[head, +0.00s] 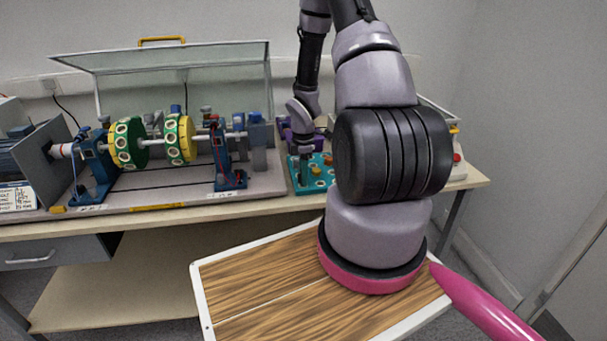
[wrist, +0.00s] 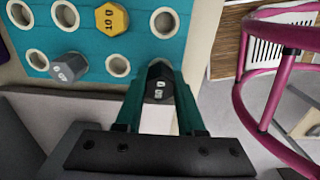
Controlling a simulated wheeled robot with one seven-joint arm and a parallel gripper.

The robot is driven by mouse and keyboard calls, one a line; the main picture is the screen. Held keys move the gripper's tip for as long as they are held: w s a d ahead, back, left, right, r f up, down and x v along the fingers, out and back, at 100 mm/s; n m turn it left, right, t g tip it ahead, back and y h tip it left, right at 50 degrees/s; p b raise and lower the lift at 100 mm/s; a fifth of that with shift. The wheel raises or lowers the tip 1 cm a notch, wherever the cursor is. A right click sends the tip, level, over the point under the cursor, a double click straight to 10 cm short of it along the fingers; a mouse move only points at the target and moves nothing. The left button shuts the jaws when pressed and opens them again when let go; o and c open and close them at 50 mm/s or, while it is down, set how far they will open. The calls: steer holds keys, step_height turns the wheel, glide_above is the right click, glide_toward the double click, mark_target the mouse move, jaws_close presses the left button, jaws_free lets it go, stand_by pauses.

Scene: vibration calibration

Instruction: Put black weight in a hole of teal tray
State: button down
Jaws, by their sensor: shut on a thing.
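The black weight (wrist: 158,86) is held between the fingertips of my gripper (wrist: 160,98) in the wrist view. It is over or at the near right edge of the teal tray (wrist: 92,50); I cannot tell whether its lower end is inside a hole. The tray has pale-rimmed round holes, several of them empty. A yellow weight (wrist: 108,18) and a grey weight (wrist: 68,68) sit in the tray. In the head view, the teal tray (head: 297,185) is on the bench, with my gripper (head: 304,178) small above its left part.
A vibration rig (head: 150,150) with a raised clear cover stands on the bench left of the tray. A purple item (head: 284,132) is behind the tray. A device with a red button (head: 457,157) is at the right. The bench's front edge is close to the tray.

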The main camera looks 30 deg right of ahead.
steer(key=shift+f, duration=0.6)
steer(key=shift+c, duration=2.2)
jaws_free()
steer(key=shift+r, duration=0.1)
step_height(320, 180, up, 11)
steer(key=shift+f, duration=0.2)
